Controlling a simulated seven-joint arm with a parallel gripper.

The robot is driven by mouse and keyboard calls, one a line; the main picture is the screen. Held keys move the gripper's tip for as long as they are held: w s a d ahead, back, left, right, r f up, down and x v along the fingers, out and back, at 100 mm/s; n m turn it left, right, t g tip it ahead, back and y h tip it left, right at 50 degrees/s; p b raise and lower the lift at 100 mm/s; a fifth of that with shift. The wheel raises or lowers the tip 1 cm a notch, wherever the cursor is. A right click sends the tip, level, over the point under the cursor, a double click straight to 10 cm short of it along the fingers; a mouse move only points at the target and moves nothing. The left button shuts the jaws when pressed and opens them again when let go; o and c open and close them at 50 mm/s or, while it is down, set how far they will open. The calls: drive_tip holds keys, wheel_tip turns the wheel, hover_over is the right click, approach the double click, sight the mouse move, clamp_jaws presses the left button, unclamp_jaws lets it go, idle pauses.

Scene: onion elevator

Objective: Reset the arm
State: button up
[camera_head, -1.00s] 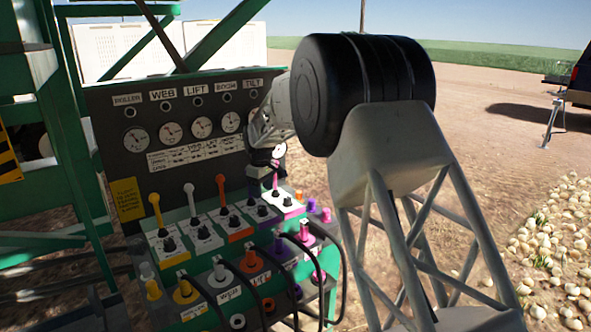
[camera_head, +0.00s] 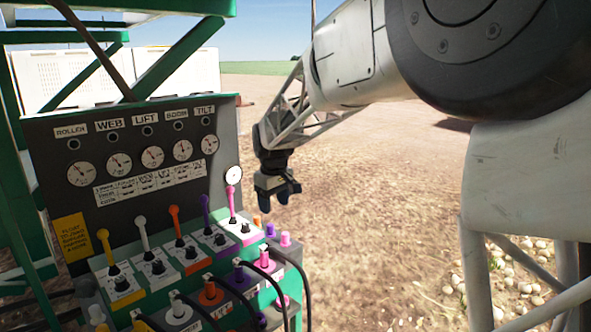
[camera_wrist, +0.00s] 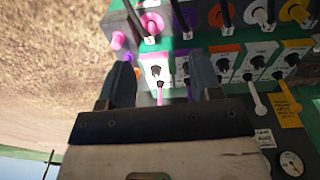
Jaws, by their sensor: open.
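My gripper (camera_head: 279,190) hangs open and empty to the right of the control panel (camera_head: 60,150) in the head view, pointing down over bare ground. In the wrist view my gripper (camera_wrist: 163,85) shows its two dark fingers apart, with the pink lever (camera_wrist: 160,96) visible in the gap between them. In the head view the pink lever (camera_head: 231,204) stands at the right end of the lever row, apart from the gripper.
Several gauges (camera_head: 152,157) line the panel. Black hoses (camera_head: 307,292) arch from coloured couplings at the front. Green frame beams (camera_head: 165,75) rise on the left. Onions (camera_head: 520,285) lie on the ground at the right. Open ground lies beyond the gripper.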

drive_tip(key=s+d+r+m+t, duration=0.1)
drive_tip(key=s+d+r+m, duration=0.1)
drive_tip(key=s+d, duration=0.75)
drive_tip(key=s+d+r+m, duration=0.25)
drive_tip(key=s+d, duration=0.45)
drive_tip(key=s, duration=0.5)
drive_tip(key=s+d+f+m, duration=0.1)
drive_tip(key=s+d+f, duration=0.1)
drive_tip(key=s, duration=0.5)
drive_tip(key=s+d+f+m, duration=0.2)
drive_tip(key=s+d+f, duration=0.1)
drive_tip(key=s, duration=0.4)
drive_tip(key=s+d+f+m, duration=0.2)
drive_tip(key=s+d, duration=0.1)
drive_tip(key=s, duration=0.4)
drive_tip(key=shift+s+f+t, duration=0.15)
drive_tip(key=shift+s+t, duration=0.25)
